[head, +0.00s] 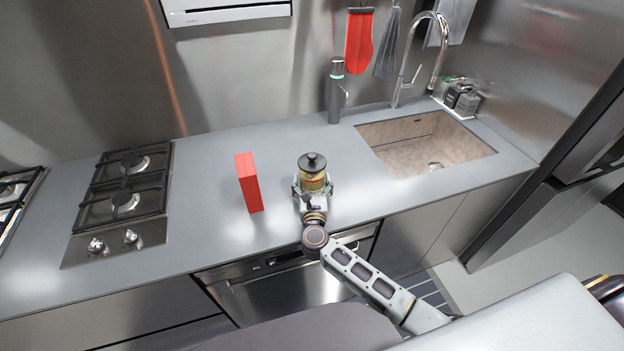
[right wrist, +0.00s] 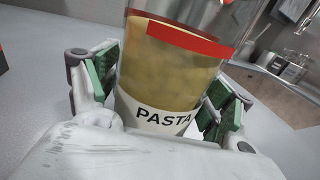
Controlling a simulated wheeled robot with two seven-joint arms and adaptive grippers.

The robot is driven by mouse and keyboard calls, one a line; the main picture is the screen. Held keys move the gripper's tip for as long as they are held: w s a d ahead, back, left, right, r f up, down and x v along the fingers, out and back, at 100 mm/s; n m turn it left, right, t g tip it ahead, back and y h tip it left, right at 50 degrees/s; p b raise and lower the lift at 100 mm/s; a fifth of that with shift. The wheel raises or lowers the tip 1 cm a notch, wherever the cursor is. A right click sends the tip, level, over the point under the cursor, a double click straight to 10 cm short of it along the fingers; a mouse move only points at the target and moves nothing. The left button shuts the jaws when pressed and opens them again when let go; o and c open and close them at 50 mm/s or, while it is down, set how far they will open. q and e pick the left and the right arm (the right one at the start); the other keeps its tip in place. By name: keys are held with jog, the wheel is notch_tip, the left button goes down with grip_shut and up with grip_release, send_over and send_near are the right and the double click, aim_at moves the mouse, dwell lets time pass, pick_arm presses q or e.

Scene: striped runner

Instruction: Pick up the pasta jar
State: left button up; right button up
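The pasta jar (head: 313,174) is a clear glass jar with yellowish contents and a dark knobbed lid, upright over the counter near its front edge. In the right wrist view the jar (right wrist: 172,70) shows a red band and a white label reading PASTA. My right gripper (head: 312,188) is at the jar, with green-padded fingers (right wrist: 165,95) on both sides of its lower part. The pads are very close to the glass; whether they press on it is unclear. The jar's base is hidden behind the gripper. My left gripper is not in view.
A red box (head: 249,182) stands on the grey counter (head: 205,190) left of the jar. A gas hob (head: 125,200) is further left. A dark bottle-like dispenser (head: 336,92) stands behind, and a sink (head: 425,145) with a tall faucet is at right.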

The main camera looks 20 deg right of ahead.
aim_at(312, 161)
jog(key=c, duration=1)
jog(key=shift+r, duration=0.1)
jog(key=shift+r+p, duration=0.35)
jog(key=shift+r, duration=4.65)
